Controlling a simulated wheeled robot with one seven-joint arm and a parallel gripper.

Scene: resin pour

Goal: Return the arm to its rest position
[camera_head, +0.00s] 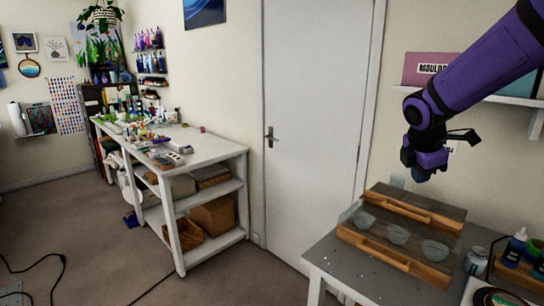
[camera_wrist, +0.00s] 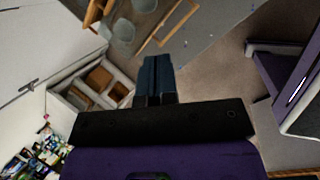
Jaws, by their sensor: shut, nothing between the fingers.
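My purple arm reaches in from the upper right in the head view, and my gripper (camera_head: 422,172) hangs above the far side of the grey table (camera_head: 330,262). In the wrist view the fingers of my gripper (camera_wrist: 157,62) are together with nothing between them. Below the gripper, apart from it, a wooden mould (camera_head: 375,248) with several clear bowl shapes sits on the grey table. The clear bowls (camera_wrist: 123,31) also show in the wrist view, beyond the fingers.
A white workbench (camera_head: 205,149) with bottles on top and boxes on its shelves stands at the left. A white door (camera_head: 310,120) is behind. Bottles (camera_head: 514,248) and a jar (camera_head: 475,262) stand at the table's right.

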